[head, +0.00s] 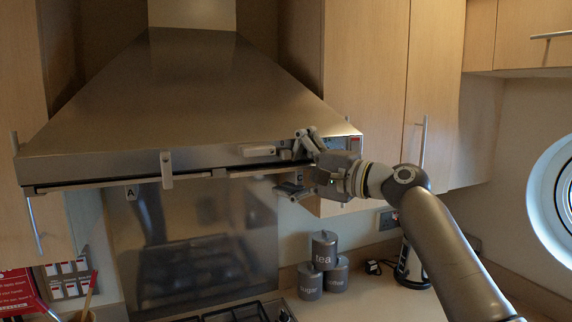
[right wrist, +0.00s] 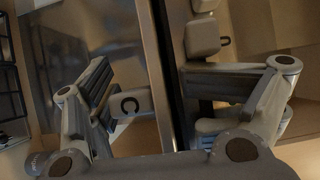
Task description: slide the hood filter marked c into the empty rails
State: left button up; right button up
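The steel range hood (head: 180,95) hangs above the stove. Its front lower edge has a dark slot, with a filter edge (head: 265,172) along the right half. A tag marked A (head: 131,193) hangs under the left half. My right gripper (head: 298,168) is at the hood's front right, one finger above the edge and one below. In the right wrist view its fingers (right wrist: 158,88) are spread either side of the edge. A pale tag marked C (right wrist: 130,103) is close beside the left finger; contact is unclear. My left gripper is out of view. The rails' inside is hidden.
A latch-like bracket (head: 166,170) sits at the middle of the hood's front, with a pale block (head: 258,150) to its right. Wooden cabinets (head: 365,90) flank the hood. Stacked canisters (head: 324,250) stand on the counter below my right arm.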

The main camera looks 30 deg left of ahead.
jog(key=shift+w+d+f, duration=0.15)
jog(key=shift+w+f, duration=0.2)
jog(key=shift+f, duration=0.1)
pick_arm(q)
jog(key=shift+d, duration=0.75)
pick_arm(e)
jog(key=shift+w+d, duration=0.15)
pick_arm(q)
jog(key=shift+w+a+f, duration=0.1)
pick_arm(e)
jog(key=shift+d, duration=0.1)
